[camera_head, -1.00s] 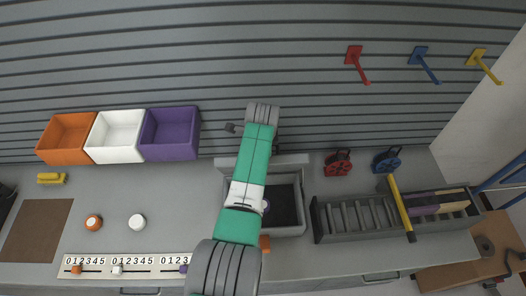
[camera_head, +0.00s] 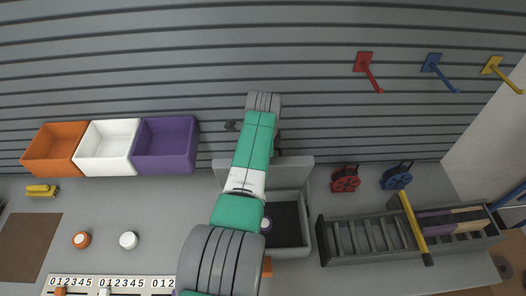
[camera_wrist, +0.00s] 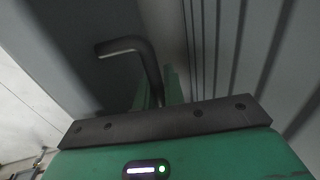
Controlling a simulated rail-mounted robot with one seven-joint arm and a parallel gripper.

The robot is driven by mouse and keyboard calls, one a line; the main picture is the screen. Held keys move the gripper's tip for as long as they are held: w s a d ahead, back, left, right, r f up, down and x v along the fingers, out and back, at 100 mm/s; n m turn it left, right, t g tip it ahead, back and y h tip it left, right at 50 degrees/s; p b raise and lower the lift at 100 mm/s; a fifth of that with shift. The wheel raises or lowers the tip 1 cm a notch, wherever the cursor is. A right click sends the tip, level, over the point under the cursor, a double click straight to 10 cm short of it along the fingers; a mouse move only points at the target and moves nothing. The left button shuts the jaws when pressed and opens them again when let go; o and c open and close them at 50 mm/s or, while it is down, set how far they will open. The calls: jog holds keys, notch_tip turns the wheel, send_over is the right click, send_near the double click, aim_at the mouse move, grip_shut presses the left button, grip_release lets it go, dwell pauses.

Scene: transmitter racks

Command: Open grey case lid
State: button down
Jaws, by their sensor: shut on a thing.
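The grey case (camera_head: 308,238) stands on the bench in the head view, right of my arm, with a dark interior. Its grey lid (camera_head: 300,173) is raised at the back of the case, its broad face showing. My arm crosses in front of the case and lid and hides their left part. My gripper's jaws are hidden in the head view. In the wrist view my gripper (camera_wrist: 158,88) has its green fingers closed at a dark bent handle (camera_wrist: 125,46), beside a grey surface.
Orange (camera_head: 52,150), white (camera_head: 106,148) and purple (camera_head: 165,146) bins stand at the left. Red (camera_head: 345,180) and blue (camera_head: 397,177) reels and a slotted rack (camera_head: 345,240) are at the right. The slatted wall (camera_head: 330,110) is close behind the lid.

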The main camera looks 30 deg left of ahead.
jog(key=shift+s+f, duration=0.1)
jog(key=c, duration=1.8)
grip_release()
jog(key=r, duration=0.2)
jog(key=s+r+p, duration=0.1)
jog(key=r, duration=0.2)
jog(key=d+r+p, duration=0.1)
jog(key=r, duration=0.1)
jog(key=shift+s+r, duration=0.15)
jog(key=shift+r, duration=0.2)
jog(key=shift+r, duration=0.1)
notch_tip(320, 180, up, 9)
jog(key=p, duration=0.8)
jog(key=shift+p, duration=0.55)
